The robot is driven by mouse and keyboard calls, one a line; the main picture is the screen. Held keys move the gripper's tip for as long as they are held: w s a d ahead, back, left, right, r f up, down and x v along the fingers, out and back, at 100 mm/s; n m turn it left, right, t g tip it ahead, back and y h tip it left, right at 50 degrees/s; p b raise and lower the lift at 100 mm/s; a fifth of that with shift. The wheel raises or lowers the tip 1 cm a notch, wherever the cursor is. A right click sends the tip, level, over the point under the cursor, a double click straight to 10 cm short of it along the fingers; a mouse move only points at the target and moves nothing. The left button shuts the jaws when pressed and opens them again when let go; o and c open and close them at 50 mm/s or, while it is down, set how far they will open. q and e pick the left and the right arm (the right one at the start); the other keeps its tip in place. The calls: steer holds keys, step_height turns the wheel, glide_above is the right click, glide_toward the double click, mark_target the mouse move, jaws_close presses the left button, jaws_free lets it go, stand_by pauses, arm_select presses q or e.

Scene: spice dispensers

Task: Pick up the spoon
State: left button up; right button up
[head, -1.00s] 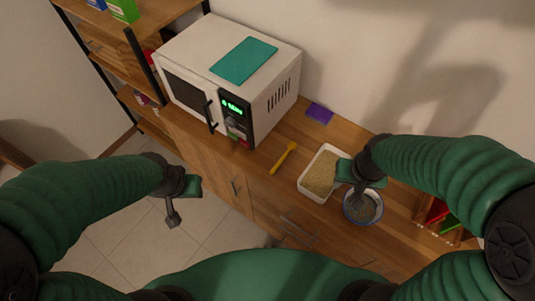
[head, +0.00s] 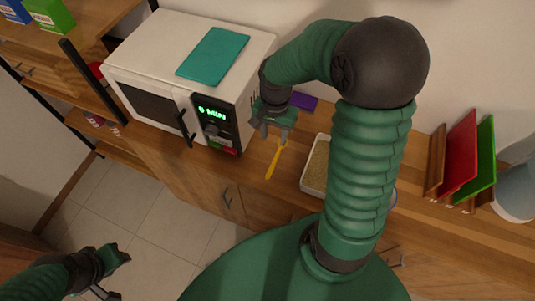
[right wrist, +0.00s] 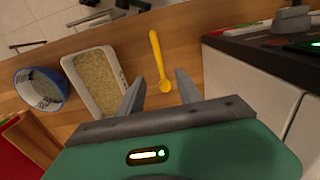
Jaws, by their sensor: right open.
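A yellow spoon (head: 272,162) lies flat on the wooden counter, right of the microwave. In the right wrist view the whole spoon (right wrist: 158,58) shows, with its bowl end nearest the gripper. My right gripper (head: 274,131) is open and empty, above the bowl end. In the right wrist view its two fingers (right wrist: 158,84) stand on either side of the bowl end, and the spoon appears untouched. My left gripper (head: 112,272) is low at the left over the floor, away from the counter; its jaws are unclear.
The white microwave (head: 143,63) with a teal mat (head: 213,54) on top stands close left of my right gripper. A white tray of grain (right wrist: 97,73) and a blue-rimmed bowl (right wrist: 40,88) stand beside the spoon. Red (head: 463,150) and green (head: 481,160) boards are at right.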

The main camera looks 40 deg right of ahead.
glide_toward(274, 161)
steer(key=shift+s+a+f+b, duration=0.2)
steer(key=shift+a+f+b, duration=0.2)
steer(key=shift+a, duration=0.1)
steer(key=f, duration=0.5)
steer(key=d+f, duration=0.1)
steer(key=f, duration=0.1)
steer(key=shift+w+d+f, duration=0.1)
steer(key=shift+w+f, duration=0.05)
steer(key=shift+f, duration=0.15)
steer(key=shift+w+f, duration=0.1)
steer(key=shift+f, duration=0.05)
jaws_close()
